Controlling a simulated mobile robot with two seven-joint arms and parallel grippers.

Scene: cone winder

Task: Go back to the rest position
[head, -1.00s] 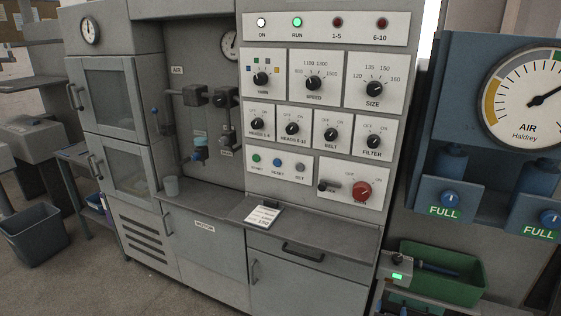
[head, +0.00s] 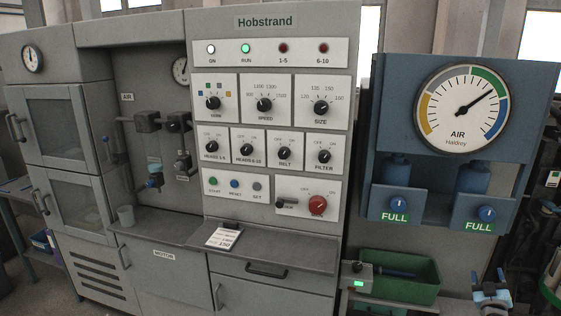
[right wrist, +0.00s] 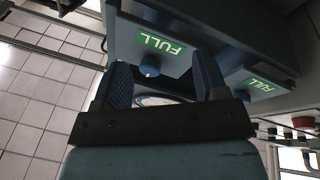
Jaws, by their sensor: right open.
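My right gripper (head: 490,282) shows at the lower right of the head view, below the blue air panel (head: 378,160) and right of the green bin (head: 433,284). In the right wrist view its two dark blue fingers (right wrist: 163,78) stand apart with nothing held between them. A blue knob (right wrist: 149,68) and a green FULL label (right wrist: 160,43) show beyond the fingers. A pale round thing low between the fingers is too hidden to name. My left gripper is in neither current view.
The grey Hobstrand machine (head: 268,22) with knobs and lamps fills the middle. A small box with a green light (head: 358,277) sits beside the bin.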

